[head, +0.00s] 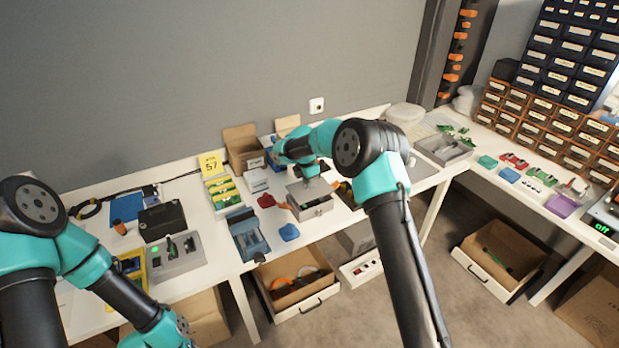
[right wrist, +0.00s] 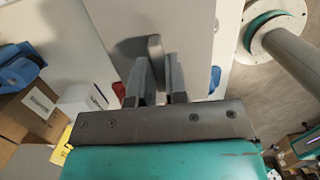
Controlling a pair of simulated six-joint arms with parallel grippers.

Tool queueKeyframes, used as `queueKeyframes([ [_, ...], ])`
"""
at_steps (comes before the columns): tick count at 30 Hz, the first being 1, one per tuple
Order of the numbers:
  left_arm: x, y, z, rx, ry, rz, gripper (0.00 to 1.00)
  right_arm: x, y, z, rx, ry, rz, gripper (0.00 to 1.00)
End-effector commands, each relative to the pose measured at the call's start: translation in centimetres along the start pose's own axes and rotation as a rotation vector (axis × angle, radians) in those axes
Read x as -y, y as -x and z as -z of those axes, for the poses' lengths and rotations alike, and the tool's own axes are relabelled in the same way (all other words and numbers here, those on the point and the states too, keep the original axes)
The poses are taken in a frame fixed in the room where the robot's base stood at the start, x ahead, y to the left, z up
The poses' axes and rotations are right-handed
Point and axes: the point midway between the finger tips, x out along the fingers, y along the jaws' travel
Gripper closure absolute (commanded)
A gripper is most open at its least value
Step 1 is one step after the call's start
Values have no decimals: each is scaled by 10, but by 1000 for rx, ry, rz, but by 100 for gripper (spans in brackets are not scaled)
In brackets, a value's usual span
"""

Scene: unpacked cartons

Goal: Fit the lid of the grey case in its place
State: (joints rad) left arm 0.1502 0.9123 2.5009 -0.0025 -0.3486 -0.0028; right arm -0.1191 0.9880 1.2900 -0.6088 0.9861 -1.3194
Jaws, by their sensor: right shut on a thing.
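The grey case (head: 318,212) stands on the white table near its front edge, with a latch on its front wall. Its flat grey lid (head: 322,188) is over the case top; I cannot tell whether it rests on the rim or is slightly above it. My right gripper (head: 308,176) comes down from above and is shut on the lid. In the right wrist view the two fingers (right wrist: 160,82) grip a small upright part of the pale lid (right wrist: 195,35). My left arm is low at the left, its gripper out of view.
A red piece (head: 267,200) and blue pieces (head: 289,232) lie left of the case. An open cardboard carton (head: 243,150) and a small white box (head: 257,181) stand behind. A grey tray (head: 444,150) is further right. An open drawer (head: 295,285) is below the table edge.

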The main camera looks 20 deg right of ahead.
Motion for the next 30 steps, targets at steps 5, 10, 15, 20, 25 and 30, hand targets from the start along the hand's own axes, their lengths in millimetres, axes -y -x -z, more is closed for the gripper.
queueKeyframes([
  [5,0,0,0,0,0,0,57,0,-15,3,0,1,1,100],
  [10,0,0,0,0,0,0,57,0,-12,2,0,1,-1,100],
  [15,0,0,0,0,0,0,57,0,-15,2,0,1,0,100],
  [20,0,0,0,0,0,0,57,0,-18,3,1,1,0,100],
  [25,0,0,0,0,0,0,57,0,-22,4,1,1,0,100],
  [30,0,0,0,0,0,0,57,0,-26,4,1,1,0,100],
])
